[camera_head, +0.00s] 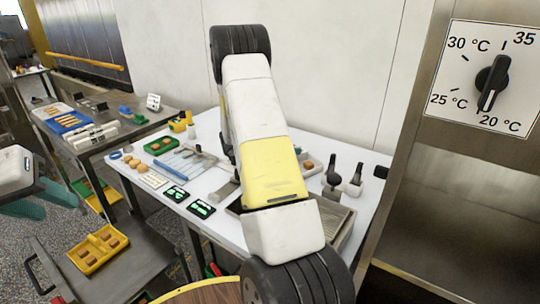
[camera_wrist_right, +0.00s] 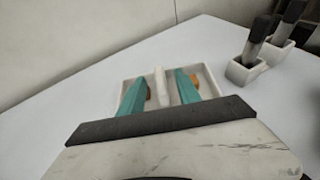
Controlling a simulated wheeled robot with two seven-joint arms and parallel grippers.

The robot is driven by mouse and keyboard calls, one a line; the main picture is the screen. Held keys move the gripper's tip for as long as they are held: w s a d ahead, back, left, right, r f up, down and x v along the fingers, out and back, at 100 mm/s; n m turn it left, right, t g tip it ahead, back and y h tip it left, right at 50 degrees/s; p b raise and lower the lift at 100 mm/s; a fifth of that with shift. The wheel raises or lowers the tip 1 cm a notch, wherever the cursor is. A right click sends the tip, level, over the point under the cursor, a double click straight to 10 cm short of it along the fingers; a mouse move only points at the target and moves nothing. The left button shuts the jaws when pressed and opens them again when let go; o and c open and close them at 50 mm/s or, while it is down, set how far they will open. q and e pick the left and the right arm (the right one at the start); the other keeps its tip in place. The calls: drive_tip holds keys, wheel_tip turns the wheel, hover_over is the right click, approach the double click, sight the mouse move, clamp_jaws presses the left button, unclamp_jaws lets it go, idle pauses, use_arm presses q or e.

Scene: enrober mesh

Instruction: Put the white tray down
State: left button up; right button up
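The white tray (camera_wrist_right: 211,76) lies on the white table in the right wrist view, with a raised white bar across its middle and orange-brown pieces on both sides. Part of the tray (camera_head: 318,168) also shows beside my right arm in the head view. My right gripper (camera_wrist_right: 161,88) has its teal fingers at the tray, one on each side of the bar, with small gaps visible. Its fingers are hidden behind my arm in the head view. My left gripper (camera_head: 44,200) is open and empty at the left edge, away from the tray.
Black-handled tools in white holders (camera_wrist_right: 247,68) stand right of the tray. The white table (camera_head: 228,228) also carries a green tray (camera_head: 162,145), a blue-white board (camera_head: 187,163) and small displays. A yellow tray (camera_head: 98,249) sits on a lower cart. A dial panel (camera_head: 490,80) stands at right.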

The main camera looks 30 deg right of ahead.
drive_tip(key=shift+x, duration=1.05)
clamp_jaws()
idle(0.6)
